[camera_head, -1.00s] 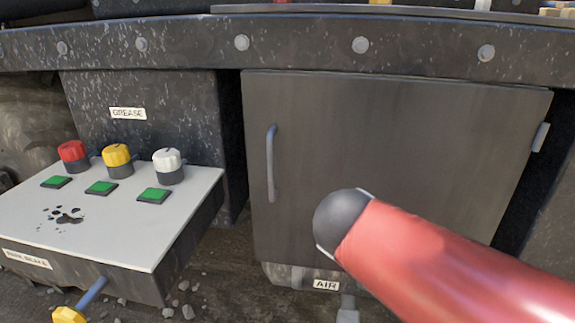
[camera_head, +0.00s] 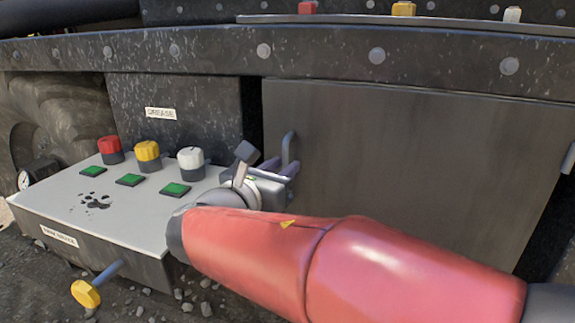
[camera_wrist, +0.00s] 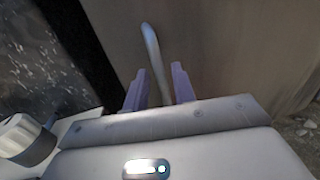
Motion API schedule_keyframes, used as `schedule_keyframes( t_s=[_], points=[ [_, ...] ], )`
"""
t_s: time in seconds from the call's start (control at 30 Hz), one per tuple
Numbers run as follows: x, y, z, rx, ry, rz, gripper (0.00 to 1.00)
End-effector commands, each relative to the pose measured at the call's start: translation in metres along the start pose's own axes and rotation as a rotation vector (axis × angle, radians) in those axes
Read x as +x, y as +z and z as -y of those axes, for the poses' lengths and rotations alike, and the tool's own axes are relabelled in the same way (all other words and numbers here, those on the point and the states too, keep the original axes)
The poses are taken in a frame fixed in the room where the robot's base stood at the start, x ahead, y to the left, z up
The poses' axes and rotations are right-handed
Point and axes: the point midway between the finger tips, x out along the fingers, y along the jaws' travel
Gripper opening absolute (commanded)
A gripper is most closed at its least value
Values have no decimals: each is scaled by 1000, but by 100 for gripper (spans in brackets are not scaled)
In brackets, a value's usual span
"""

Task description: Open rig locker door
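The rig locker door (camera_head: 400,160) is a dark grey panel and looks shut. Its vertical bar handle (camera_head: 288,148) is near the door's left edge, and its lower part is hidden behind my gripper. My gripper (camera_head: 283,168) is in front of the handle, with two purple fingers pointing at the door. In the wrist view the handle (camera_wrist: 153,58) runs down between the fingers of my gripper (camera_wrist: 159,84). The fingers are apart, with a visible gap around the handle. I cannot tell whether either finger touches it.
A control box (camera_head: 130,215) with red, yellow and white knobs and green buttons stands left of the door, close under my wrist. A yellow knob (camera_head: 86,293) sticks out of its front. The GREASE cabinet (camera_head: 190,120) is behind it. A riveted beam (camera_head: 320,60) runs above the door.

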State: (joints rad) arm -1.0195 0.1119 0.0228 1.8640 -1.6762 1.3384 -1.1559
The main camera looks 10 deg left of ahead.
Motion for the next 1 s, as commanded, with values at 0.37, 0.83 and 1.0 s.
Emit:
schedule_keyframes(
  t_s=[0.37, 0.83, 1.0],
  points=[
    [17, 0, 0, 0, -1, 0, 26],
    [16, 0, 0, 1, -1, -1, 0],
    [14, 0, 0, 1, 3, -1, 0]
  ],
)
